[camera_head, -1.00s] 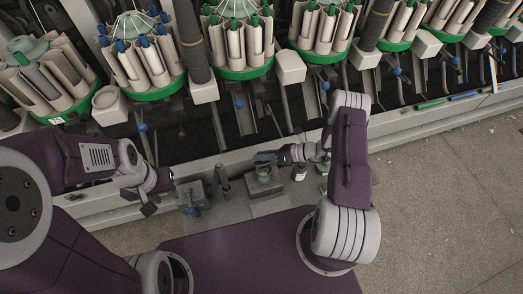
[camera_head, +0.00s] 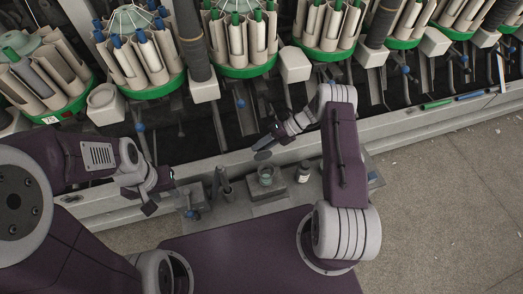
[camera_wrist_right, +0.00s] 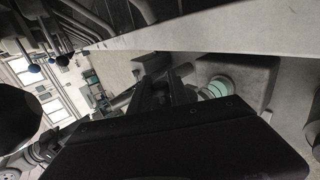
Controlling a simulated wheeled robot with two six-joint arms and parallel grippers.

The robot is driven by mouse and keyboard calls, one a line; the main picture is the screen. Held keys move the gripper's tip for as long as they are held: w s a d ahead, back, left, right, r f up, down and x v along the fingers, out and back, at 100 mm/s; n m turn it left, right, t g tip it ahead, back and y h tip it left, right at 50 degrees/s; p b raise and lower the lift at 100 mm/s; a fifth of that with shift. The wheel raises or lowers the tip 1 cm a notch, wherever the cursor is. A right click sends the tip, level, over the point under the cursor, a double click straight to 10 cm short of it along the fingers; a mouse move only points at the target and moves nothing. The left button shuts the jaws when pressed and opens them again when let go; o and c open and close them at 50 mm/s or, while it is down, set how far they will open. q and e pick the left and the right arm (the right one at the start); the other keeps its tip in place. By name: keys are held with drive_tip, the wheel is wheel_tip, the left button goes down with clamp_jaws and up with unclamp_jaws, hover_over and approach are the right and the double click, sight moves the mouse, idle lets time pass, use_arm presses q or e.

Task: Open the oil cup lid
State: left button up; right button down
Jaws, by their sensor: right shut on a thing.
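The oil cup (camera_head: 265,176) stands on a grey block on the ledge, its greenish round mouth facing up and uncovered. It also shows in the right wrist view (camera_wrist_right: 216,88). My right gripper (camera_head: 268,143) is shut on the dark, round oil cup lid (camera_head: 262,155), held just beyond the cup's mouth in the picture and apart from it. In the right wrist view the fingers (camera_wrist_right: 162,97) are dark and the lid cannot be made out. My left gripper (camera_head: 157,193) is open and empty, left of the cup.
A small dark bottle with a white label (camera_head: 303,172) stands right of the cup. The grey machine rail (camera_head: 235,158) runs behind, below several green-based bobbin carousels (camera_head: 240,68).

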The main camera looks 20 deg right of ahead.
drive_tip(key=shift+w+f, duration=0.15)
drive_tip(key=shift+w, duration=0.05)
idle(0.5)
drive_tip(key=c, duration=1.2)
unclamp_jaws()
drive_tip(key=shift+c, duration=0.2)
drive_tip(key=shift+d, duration=0.1)
drive_tip(key=p+v, duration=0.2)
drive_tip(key=v, duration=0.7)
drive_tip(key=shift+w, duration=0.15)
